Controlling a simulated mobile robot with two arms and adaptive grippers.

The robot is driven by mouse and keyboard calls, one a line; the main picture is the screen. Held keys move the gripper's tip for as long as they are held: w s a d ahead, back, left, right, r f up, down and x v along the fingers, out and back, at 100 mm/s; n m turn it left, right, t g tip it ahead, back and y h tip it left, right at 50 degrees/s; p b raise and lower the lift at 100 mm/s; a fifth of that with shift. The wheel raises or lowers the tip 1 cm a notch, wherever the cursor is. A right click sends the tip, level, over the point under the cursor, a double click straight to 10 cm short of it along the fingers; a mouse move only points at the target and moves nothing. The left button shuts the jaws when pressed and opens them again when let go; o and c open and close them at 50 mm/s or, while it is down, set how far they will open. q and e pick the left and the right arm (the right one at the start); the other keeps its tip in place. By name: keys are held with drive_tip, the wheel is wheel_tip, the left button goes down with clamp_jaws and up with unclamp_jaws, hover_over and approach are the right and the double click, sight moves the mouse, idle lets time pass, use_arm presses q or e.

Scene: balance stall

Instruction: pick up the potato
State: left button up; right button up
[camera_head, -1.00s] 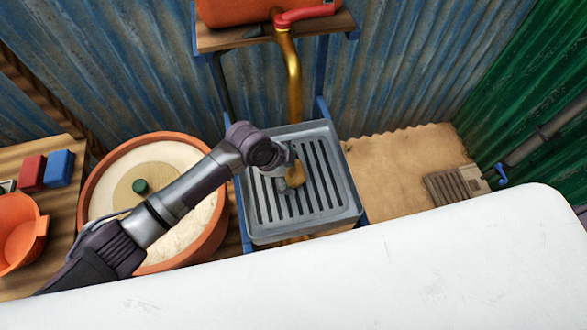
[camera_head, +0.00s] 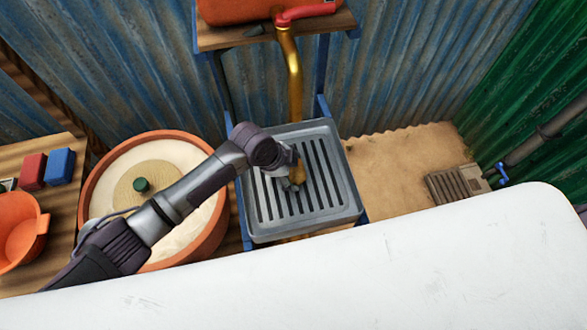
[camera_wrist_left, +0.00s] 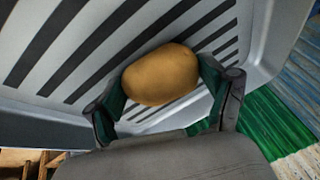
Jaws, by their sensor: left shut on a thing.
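The potato (camera_wrist_left: 160,75) is yellow-brown and oval. In the left wrist view it sits between the two fingers of my left gripper (camera_wrist_left: 160,95), which is shut on it. In the head view my left gripper (camera_head: 294,182) is over the grey slatted tray (camera_head: 335,205), and part of the potato (camera_head: 299,172) shows beside the fingers. The gripper hides the rest of it. I cannot tell whether the potato touches the slats. My right gripper is not in view.
A round orange tub (camera_head: 222,222) with a pale inside stands left of the tray. A brass pipe (camera_head: 295,80) with a red handle (camera_head: 305,12) comes down behind the tray. An orange bucket (camera_head: 20,235) and red and blue boxes (camera_head: 59,167) are at far left. A white surface (camera_head: 400,270) fills the front.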

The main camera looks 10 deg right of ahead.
sight(302, 168)
use_arm(q)
drive_tip(key=r, duration=0.3)
drive_tip(key=r+b, duration=0.1)
drive_tip(key=shift+s+d+r, duration=0.2)
drive_tip(key=shift+s+d, duration=0.1)
drive_tip(key=s+d+r+b, duration=0.2)
drive_tip(key=s+d+r, duration=0.4)
drive_tip(key=s, duration=0.2)
drive_tip(key=w+a+r+p, duration=0.1)
drive_tip(key=a+p, duration=0.1)
drive_tip(key=a, duration=2.1)
drive_tip(key=w+a+r+p, duration=0.1)
drive_tip(key=a+r+p, duration=0.1)
drive_tip(key=a, duration=2.1)
drive_tip(key=w+a+r+p, duration=0.1)
drive_tip(key=a+r+p, duration=0.1)
drive_tip(key=a, duration=2.1)
drive_tip(key=shift+w+a+p, duration=0.1)
drive_tip(key=shift+w+p, duration=0.2)
drive_tip(key=a+b, duration=0.9)
drive_tip(key=a, duration=0.1)
drive_tip(key=shift+w+f, duration=0.2)
drive_tip(key=shift+w, duration=0.1)
